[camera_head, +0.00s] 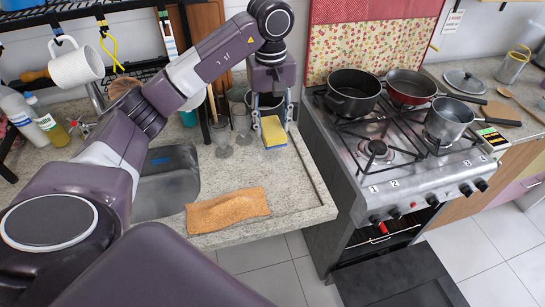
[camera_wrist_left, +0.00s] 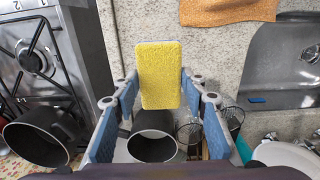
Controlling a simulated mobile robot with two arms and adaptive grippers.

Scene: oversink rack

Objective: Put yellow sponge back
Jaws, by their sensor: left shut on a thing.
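The yellow sponge (camera_head: 274,134) is upright in my left gripper (camera_head: 272,117), above the counter between the sink and the stove. In the left wrist view, the sponge (camera_wrist_left: 160,72) shows its broad yellow face between the two blue-padded fingers of the left gripper (camera_wrist_left: 160,88). The gripper is shut on its edges. The black oversink rack (camera_head: 95,10) runs along the upper left, partly hidden by my left arm. My right gripper is in neither view.
An orange cloth (camera_head: 228,210) lies on the counter's front edge beside the sink (camera_head: 168,180). Glasses (camera_head: 222,138) and a dark pot (camera_wrist_left: 152,138) stand close to the gripper. The stove (camera_head: 400,155) with pots is to the right. A white mug (camera_head: 77,67) hangs at left.

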